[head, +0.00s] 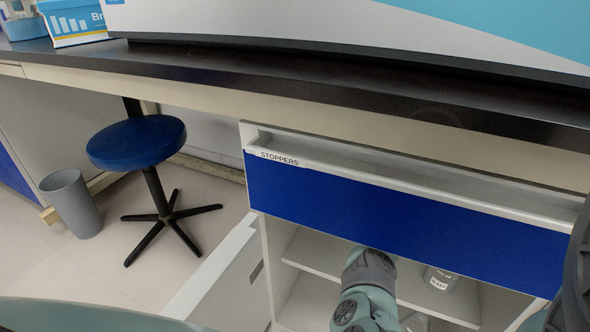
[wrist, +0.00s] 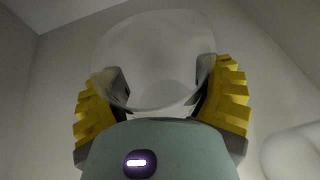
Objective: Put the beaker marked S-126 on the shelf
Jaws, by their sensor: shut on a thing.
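In the wrist view, my gripper (wrist: 162,84) has its two yellow-backed fingers closed on the sides of a clear glass beaker (wrist: 150,48). The beaker's round rim faces the camera, and no marking on it can be read. In the head view, my arm reaches into an open cabinet under the counter. The gripper and held beaker are hidden there behind the arm. The cabinet's white shelf (head: 316,254) shows left of the arm. A labelled glass vessel (head: 440,279) stands on it to the right, its label too small to read.
A blue-fronted drawer (head: 400,215) marked STOPPERS is pulled out just above the arm. The cabinet door (head: 222,272) stands open at left. Another vessel (head: 414,322) shows partly below the shelf. A blue stool (head: 137,143) and grey bin (head: 72,203) stand on the floor at left.

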